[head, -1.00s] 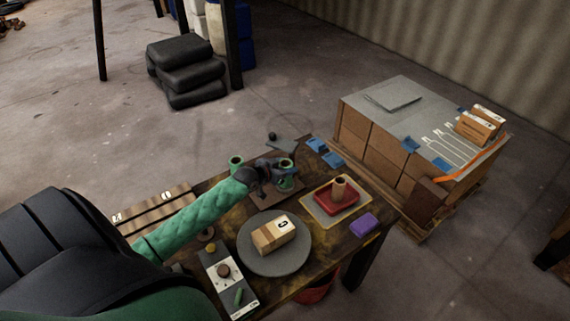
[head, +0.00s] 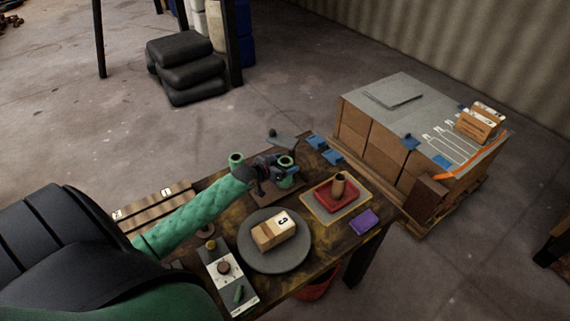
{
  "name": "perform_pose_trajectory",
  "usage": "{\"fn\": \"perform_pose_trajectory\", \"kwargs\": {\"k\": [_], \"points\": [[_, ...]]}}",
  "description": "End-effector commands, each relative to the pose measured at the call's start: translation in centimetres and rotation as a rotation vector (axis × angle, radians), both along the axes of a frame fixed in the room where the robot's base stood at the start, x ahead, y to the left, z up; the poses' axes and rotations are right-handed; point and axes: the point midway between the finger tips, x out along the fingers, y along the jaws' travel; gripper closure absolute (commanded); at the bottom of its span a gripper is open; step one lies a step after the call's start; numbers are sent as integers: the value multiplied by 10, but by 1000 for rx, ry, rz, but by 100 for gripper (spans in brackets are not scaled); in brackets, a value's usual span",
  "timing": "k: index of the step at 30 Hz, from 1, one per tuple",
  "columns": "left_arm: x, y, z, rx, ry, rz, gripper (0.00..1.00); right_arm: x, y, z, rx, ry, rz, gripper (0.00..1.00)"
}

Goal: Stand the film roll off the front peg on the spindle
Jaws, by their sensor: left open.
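Two green film rolls show on the table. One (head: 237,160) stands at the back left, and the other (head: 287,178) stands upright over a brown board (head: 283,196). My left gripper (head: 276,173) is open, with its dark fingers beside the right-hand roll. I cannot tell whether they touch it. The gripper and wrist hide part of the roll and the board. Pegs under the rolls are hidden. I cannot make out the spindle for certain. My right gripper is not in view.
A grey round plate (head: 264,265) bears a cardboard box (head: 271,236). A red tray (head: 322,200) holds a brown tube (head: 339,184). A purple block (head: 364,222), a control box (head: 229,284) and blue pads (head: 332,158) lie around. A pallet of cartons (head: 370,139) stands at the right.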

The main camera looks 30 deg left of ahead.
Motion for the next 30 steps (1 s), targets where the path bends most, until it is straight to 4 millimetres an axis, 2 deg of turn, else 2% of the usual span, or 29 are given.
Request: {"fn": "perform_pose_trajectory", "kwargs": {"k": [3,6,18,24,30], "points": [[-14,3,2,1,1,0,25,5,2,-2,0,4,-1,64],[-28,5,7,2,0,-2,25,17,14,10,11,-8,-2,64],[-80,15,27,1,0,-1,25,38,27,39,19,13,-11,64],[-97,19,34,0,0,0,25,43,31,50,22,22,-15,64],[-103,20,39,0,-2,0,25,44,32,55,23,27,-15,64]]}}
